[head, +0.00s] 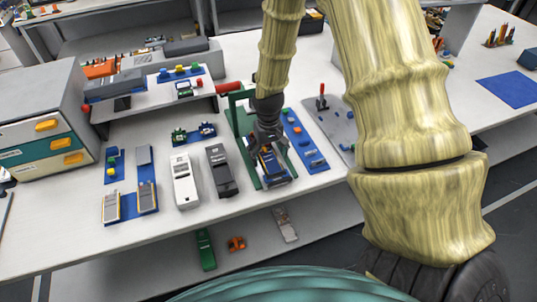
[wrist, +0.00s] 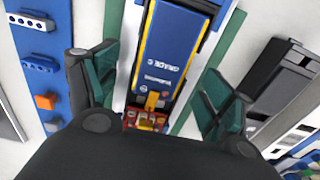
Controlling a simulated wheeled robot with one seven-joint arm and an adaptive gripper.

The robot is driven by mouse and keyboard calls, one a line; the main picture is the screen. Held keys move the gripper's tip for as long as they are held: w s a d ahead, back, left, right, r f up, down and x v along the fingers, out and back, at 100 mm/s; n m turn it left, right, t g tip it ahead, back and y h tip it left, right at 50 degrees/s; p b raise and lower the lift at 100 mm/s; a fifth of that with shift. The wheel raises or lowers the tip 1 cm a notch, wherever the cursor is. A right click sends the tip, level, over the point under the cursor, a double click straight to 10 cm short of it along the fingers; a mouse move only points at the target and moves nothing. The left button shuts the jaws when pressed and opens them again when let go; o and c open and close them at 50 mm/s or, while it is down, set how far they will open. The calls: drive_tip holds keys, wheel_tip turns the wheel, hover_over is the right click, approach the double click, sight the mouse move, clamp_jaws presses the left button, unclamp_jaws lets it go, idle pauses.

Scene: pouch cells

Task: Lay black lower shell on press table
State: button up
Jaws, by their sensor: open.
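A black shell (head: 221,171) lies on the bench left of the green-framed press (head: 236,118), beside a white shell (head: 184,181). The black shell also shows at the right of the wrist view (wrist: 282,80), apart from my gripper. My gripper (head: 268,142) is inside the press area, pointing down, and open. In the wrist view, its green-padded fingers (wrist: 160,100) stand either side of a blue pouch cell (wrist: 168,45) marked "GRADE C", with yellow edges. Dark edges show along the cell; what it rests on is mostly hidden. I cannot tell whether the fingers touch anything.
A blue strip (head: 305,140) with small coloured parts lies right of the press. Blue trays with grey pieces (head: 147,194) lie at the left. A drawer cabinet (head: 40,130) stands at the far left. A lower shelf (head: 150,270) holds a green piece (head: 205,249).

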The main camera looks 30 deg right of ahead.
wheel_tip(320, 180, up, 12)
drive_tip(key=shift+f, duration=0.2)
idle(0.4)
drive_tip(key=shift+s+f, duration=0.1)
idle(0.7)
